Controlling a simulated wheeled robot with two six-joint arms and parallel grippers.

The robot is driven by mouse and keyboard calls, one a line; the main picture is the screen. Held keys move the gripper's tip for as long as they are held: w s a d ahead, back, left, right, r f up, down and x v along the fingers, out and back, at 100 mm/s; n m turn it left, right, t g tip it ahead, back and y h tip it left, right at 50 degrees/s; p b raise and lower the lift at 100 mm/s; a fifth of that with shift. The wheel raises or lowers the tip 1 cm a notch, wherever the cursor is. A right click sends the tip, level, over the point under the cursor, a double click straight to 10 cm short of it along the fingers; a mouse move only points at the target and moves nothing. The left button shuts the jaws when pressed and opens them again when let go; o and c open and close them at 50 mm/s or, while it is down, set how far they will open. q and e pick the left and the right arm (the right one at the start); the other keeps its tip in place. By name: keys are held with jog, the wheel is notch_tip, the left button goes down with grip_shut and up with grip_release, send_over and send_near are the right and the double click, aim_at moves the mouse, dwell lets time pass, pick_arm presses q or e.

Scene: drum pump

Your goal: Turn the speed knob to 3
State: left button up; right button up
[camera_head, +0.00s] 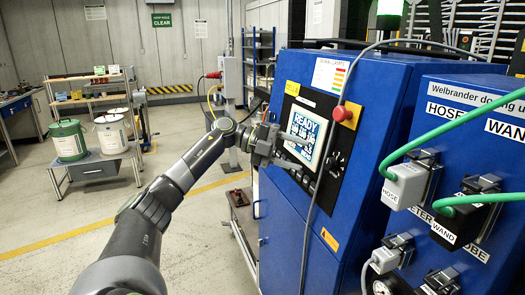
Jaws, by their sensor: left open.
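The blue machine (280,215) has a dark control panel with a lit screen (307,130) reading "READY" in its upper part. Small dark controls (337,164) sit at the panel's right, below the screen. They are too small for me to tell which is the speed knob or to read a scale. My left gripper (292,165) is open in front of the panel, just below the screen's left part. It hides part of the panel's lower edge. I cannot tell whether it touches a control. My right gripper is out of view.
Hose and wand connectors with green hoses (450,132) stick out at right. A bench with paint buckets (68,140) stands at left.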

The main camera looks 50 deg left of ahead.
pick_arm(q)
jog(key=b+v, duration=0.2)
jog(key=v, duration=0.7)
jog(key=shift+s+a, duration=0.2)
jog(key=shift+a, duration=0.1)
